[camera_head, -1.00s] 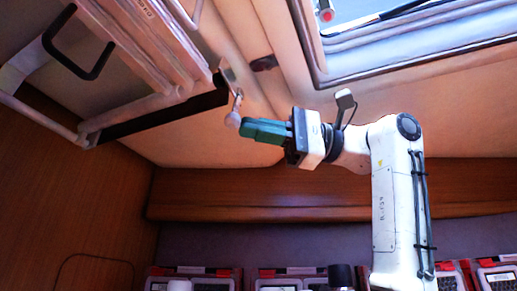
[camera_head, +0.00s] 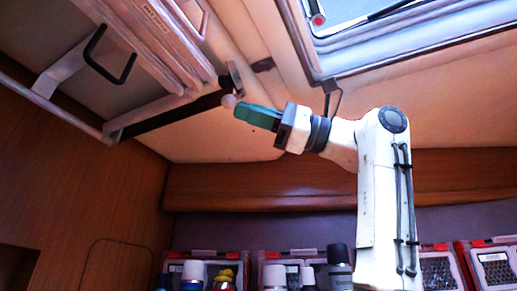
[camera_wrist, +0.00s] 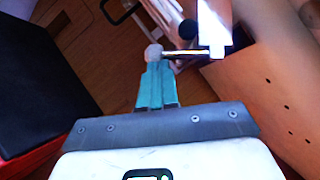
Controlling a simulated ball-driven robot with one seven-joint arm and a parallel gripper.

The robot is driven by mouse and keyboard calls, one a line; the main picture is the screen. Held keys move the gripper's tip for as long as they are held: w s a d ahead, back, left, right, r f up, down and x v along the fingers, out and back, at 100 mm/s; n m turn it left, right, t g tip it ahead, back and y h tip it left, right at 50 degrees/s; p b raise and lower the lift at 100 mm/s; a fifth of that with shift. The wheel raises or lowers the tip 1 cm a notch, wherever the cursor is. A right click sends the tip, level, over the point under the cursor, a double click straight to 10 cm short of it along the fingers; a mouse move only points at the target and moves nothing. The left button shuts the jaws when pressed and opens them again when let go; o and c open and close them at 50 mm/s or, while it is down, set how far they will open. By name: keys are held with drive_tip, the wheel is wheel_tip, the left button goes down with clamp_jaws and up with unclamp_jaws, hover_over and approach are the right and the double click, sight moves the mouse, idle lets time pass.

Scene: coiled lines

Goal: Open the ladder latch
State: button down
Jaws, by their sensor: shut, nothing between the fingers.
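The ladder latch is a metal plate (camera_head: 237,76) on the ceiling panel with a short arm ending in a pale round knob (camera_head: 228,101). In the wrist view the plate (camera_wrist: 212,28), a shiny rod and the knob (camera_wrist: 153,52) show clearly. My gripper (camera_head: 237,110) has teal fingers, shut with nothing between them. Its fingertips (camera_wrist: 155,66) are right at the knob, which appears just beyond them; I cannot tell whether they touch. The ladder (camera_head: 165,35) lies up against the ceiling, left of the latch.
A black handle (camera_head: 108,55) hangs at the upper left. A dark bar (camera_head: 170,115) runs below the ladder. A hatch window (camera_head: 400,45) is at the upper right. Bottles (camera_head: 338,268) and red-and-grey cases (camera_head: 495,265) stand along the bottom. A wooden ledge (camera_head: 280,188) crosses behind my arm.

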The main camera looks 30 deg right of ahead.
drive_tip(key=shift+s+a+r+m+t+y+b, duration=0.1)
drive_tip(key=shift+s+a+m+t+y+b, duration=0.1)
drive_tip(key=shift+a+m+t+b, duration=0.35)
drive_tip(key=shift+s+a+m+t+y+b, duration=0.1)
drive_tip(key=shift+s+a+m+t+b, duration=0.15)
drive_tip(key=shift+m+b, duration=0.6)
drive_tip(key=shift+a, duration=0.1)
drive_tip(key=shift+w, duration=0.15)
